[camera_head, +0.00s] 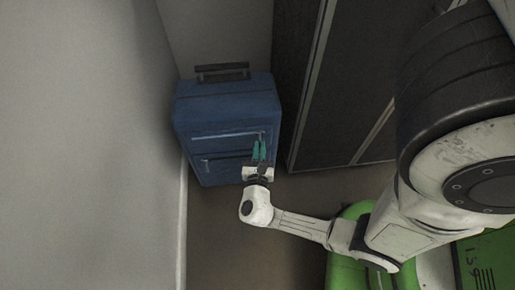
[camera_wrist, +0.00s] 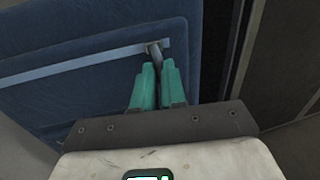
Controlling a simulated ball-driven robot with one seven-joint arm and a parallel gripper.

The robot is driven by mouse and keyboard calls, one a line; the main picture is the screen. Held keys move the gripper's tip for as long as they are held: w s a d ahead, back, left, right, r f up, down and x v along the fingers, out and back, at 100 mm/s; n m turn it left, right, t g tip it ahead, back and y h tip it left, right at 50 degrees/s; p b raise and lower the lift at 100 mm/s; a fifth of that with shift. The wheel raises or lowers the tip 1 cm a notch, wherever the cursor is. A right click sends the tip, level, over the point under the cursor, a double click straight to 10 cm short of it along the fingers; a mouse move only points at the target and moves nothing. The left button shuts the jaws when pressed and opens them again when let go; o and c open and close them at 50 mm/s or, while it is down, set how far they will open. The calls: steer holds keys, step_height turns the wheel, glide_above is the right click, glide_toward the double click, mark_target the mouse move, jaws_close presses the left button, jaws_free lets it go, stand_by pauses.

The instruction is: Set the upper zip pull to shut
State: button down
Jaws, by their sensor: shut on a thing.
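A blue suitcase (camera_head: 229,108) stands upright in the corner, with two light zip tracks across its front. The upper zip track (camera_head: 215,135) also shows in the wrist view (camera_wrist: 80,64) as a pale band. The upper zip pull (camera_wrist: 155,52) is a grey tab near the right end of its track. My gripper (camera_head: 261,142) has teal fingers, shut on the upper pull; the fingers (camera_wrist: 158,74) cover its lower part. The lower zip pull (camera_head: 206,162) sits near the left end of the lower track.
A dark cabinet (camera_head: 345,75) stands close to the right of the suitcase. A pale wall (camera_head: 85,140) rises close on the left. Bare floor (camera_head: 225,235) lies in front of the suitcase. The suitcase's dark handle (camera_head: 222,72) sticks up at the back.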

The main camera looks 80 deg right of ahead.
steer(key=c, duration=1.2)
jaws_free()
steer(key=shift+s+d, duration=0.1)
steer(key=shift+s, duration=0.15)
steer(key=a, duration=0.3)
steer(key=s+a+p, duration=0.1)
steer(key=a, duration=0.6)
steer(key=shift+s+a+p, duration=0.3)
steer(key=shift+a, duration=0.05)
